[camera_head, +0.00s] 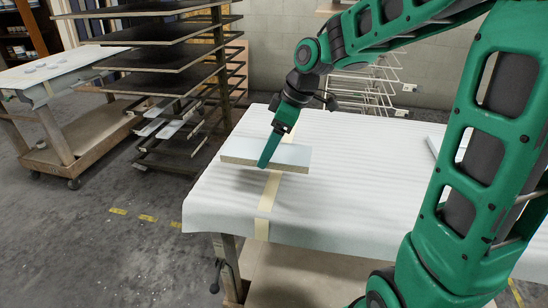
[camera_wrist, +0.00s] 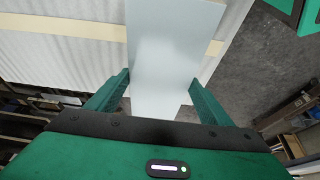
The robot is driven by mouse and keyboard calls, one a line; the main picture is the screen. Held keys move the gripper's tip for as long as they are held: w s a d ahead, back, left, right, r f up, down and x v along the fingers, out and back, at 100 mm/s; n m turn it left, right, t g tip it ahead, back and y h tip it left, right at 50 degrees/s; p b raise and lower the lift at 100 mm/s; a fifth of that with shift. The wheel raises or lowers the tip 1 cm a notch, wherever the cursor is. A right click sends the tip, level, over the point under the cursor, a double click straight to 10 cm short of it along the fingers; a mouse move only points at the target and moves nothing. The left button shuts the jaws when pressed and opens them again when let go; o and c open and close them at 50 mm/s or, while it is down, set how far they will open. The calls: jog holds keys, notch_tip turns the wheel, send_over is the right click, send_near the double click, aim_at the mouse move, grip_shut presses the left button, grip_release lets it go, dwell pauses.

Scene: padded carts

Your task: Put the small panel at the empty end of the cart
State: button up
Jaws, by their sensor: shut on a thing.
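The small panel (camera_head: 292,155) is a thin pale board with a light brown edge. My gripper (camera_head: 268,152) is shut on it, one green finger showing in front of its near edge. In the wrist view the panel (camera_wrist: 175,40) lies between the two fingers of my gripper (camera_wrist: 160,78). The panel is level, over the left end of the padded cart (camera_head: 345,215), which has a white cover and a cream tape strip (camera_head: 264,205). It seems a little above the cover; the exact gap is hard to tell. Its left end is near the cart's left edge.
Another pale flat piece (camera_head: 433,146) lies on the cart at the right, partly hidden by my arm. A tall rack of dark shelves (camera_head: 165,55) stands behind left, near another cart (camera_head: 60,65). A wire rack (camera_head: 365,85) stands behind. The cover around the panel is bare.

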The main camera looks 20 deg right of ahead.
jog(key=w+d+f, duration=0.2)
jog(key=w, duration=0.1)
jog(key=w+d+f, duration=0.1)
jog(key=w, duration=0.1)
jog(key=shift+f, duration=2.25)
jog(key=o, duration=1.3)
jog(key=shift+f, duration=0.1)
jog(key=v, duration=1.2)
jog(key=s+d+f+m+g+h, duration=0.1)
jog(key=s+d+m, duration=0.3)
jog(key=s, duration=0.6)
jog(key=s+d+f+m+h, duration=0.1)
jog(key=s+d+f+m, duration=0.2)
jog(key=s+m, duration=0.4)
jog(key=s+d+f+m+g+h, duration=0.1)
jog(key=s+d+m, duration=0.4)
jog(key=s, duration=0.8)
jog(key=shift+s+f+m+g, duration=0.3)
jog(key=shift+s+f+m, duration=0.1)
jog(key=shift+f+m, duration=0.35)
